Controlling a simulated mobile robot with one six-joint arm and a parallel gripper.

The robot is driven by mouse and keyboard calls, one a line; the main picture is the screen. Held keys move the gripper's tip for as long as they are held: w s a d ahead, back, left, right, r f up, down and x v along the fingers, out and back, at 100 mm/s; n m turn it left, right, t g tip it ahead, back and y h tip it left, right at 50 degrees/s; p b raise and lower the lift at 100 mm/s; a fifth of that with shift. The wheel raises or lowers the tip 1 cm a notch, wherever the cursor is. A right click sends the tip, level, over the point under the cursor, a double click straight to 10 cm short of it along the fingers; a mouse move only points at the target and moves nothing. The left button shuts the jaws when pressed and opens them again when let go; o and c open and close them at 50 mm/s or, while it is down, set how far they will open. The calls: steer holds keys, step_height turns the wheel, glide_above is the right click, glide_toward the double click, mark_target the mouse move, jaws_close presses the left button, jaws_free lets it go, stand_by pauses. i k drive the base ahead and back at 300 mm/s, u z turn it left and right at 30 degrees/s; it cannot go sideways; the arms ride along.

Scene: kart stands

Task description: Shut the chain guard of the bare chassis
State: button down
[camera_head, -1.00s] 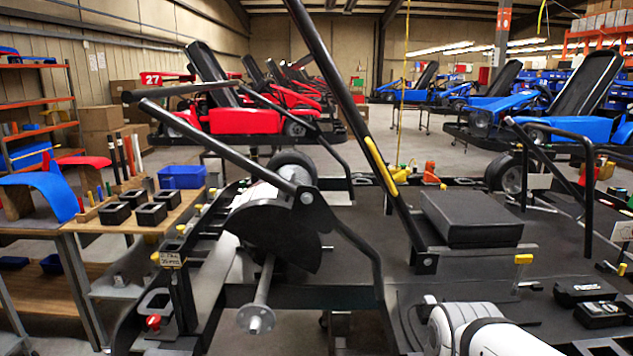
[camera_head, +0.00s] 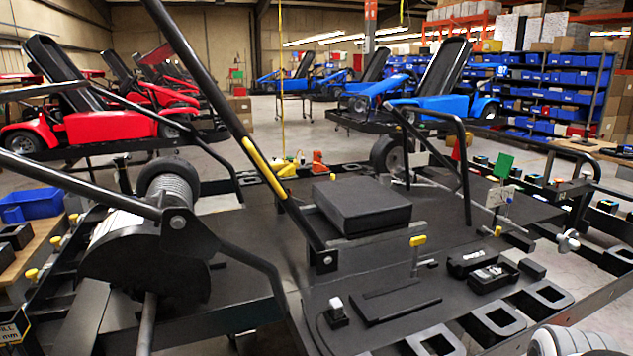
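The bare chassis is a flat black frame (camera_head: 455,222) filling the foreground, without bodywork. At its left is a dark, rounded plate (camera_head: 150,268) beside a ribbed cylinder (camera_head: 168,182), with a black bar running off to the left; this may be the chain guard, but I cannot tell for sure. A long black bar with a yellow grip section (camera_head: 263,170) rises tilted to the upper left from a pivot near the black seat-like block (camera_head: 362,205). I cannot tell whether it belongs to the guard. My gripper is not in view.
A yellow-topped peg (camera_head: 417,243), black boxes (camera_head: 478,262) and a black hoop bar (camera_head: 463,150) stand on the chassis. A blue bin (camera_head: 32,204) is at left. Red and blue karts stand behind. Concrete floor (camera_head: 290,142) shows beyond.

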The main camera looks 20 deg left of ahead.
mark_target(125, 251)
steer(key=z, duration=0.3)
steer(key=k, duration=1.4)
steer(key=u, duration=1.1)
steer(key=i, duration=1.05)
steer(key=u, duration=0.1)
